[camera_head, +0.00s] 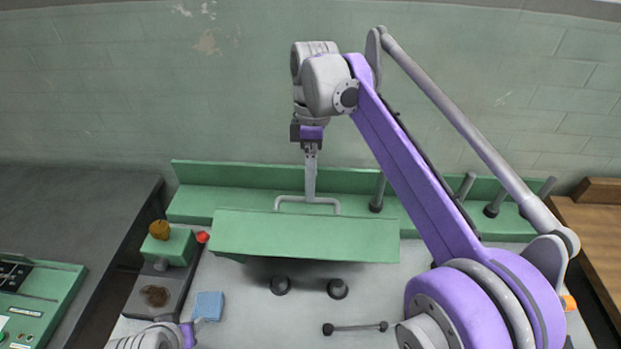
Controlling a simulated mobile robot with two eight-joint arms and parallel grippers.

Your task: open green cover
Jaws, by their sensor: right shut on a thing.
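The green cover (305,238) is a long flat panel in the middle of the head view, with a grey bar handle (325,201) along its far upper edge. It is tilted, and dark space shows under its near edge. My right gripper (309,193) reaches down from above and is shut on the handle. My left gripper (191,330) is at the bottom left, only partly in view beside a small blue block; its fingers are not clear.
A blue block (208,306) lies on the grey table. Dark round knobs (338,289) and a small bar (355,328) are in front of the cover. Grey posts (378,192) stand behind.

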